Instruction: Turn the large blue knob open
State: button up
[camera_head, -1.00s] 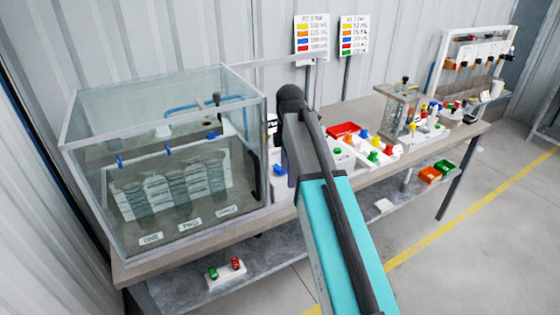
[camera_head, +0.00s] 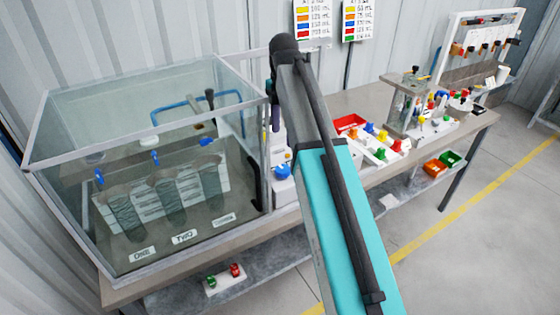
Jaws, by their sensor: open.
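A blue knob (camera_head: 282,171) sits on a small white block just right of the glass tank, on the bench. It is the largest blue knob I can make out, and its turn position is too small to read. My arm rises from the bottom of the picture to a dark joint above the bench, just right of the knob. A slim dark purple part hangs beside the arm above the knob; I cannot tell what it is. My gripper's jaws do not show; the arm hides what lies behind it.
The glass tank (camera_head: 60,155) fills the bench's left end, with small blue handles inside. A white tray (camera_head: 392,152) of coloured knobs and a clear-walled stand (camera_head: 405,105) are to the right. A lower shelf holds green and red pieces (camera_head: 224,276). Floor is free at right.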

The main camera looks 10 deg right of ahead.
aim_at(283, 169)
jog(key=shift+f, duration=0.15)
dwell(0.3)
jog(key=shift+f+p, duration=1.75)
jog(key=shift+f, duration=4.95)
jog(key=c, duration=1.1)
jog(key=shift+o, duration=0.2)
